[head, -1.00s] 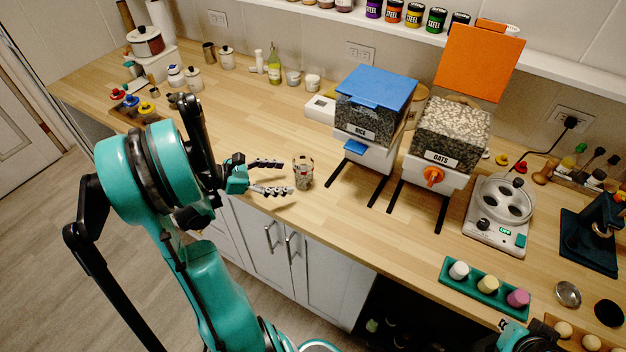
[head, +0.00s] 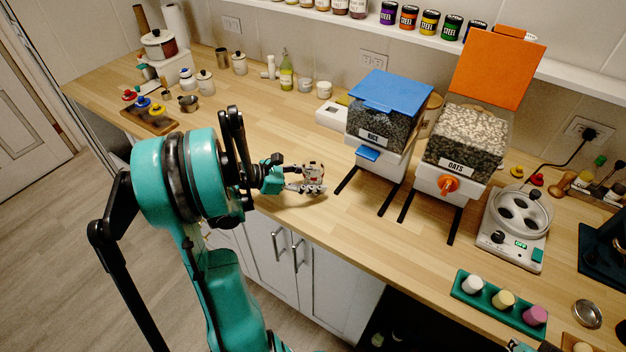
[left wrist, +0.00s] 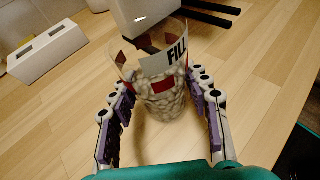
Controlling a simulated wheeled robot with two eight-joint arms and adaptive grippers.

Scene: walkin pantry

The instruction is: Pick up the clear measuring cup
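The clear measuring cup (head: 313,174) stands upright on the wooden counter near its front edge, left of the rice dispenser. In the left wrist view the cup (left wrist: 163,85) shows a "FILL" label, red marks and pale pebbly contents. My left gripper (head: 312,177) reaches in from the left, with one finger on each side of the cup. In the left wrist view the fingers (left wrist: 161,80) are spread around it with narrow gaps at the sides; firm contact cannot be made out. My right gripper's fingers are not visible.
The rice dispenser (head: 382,118) with blue lid and the oats dispenser (head: 466,145) stand right of the cup, their dark legs reaching forward. A white scale (head: 513,228) and a green tray (head: 495,305) are farther right. The counter left of and behind the cup is clear.

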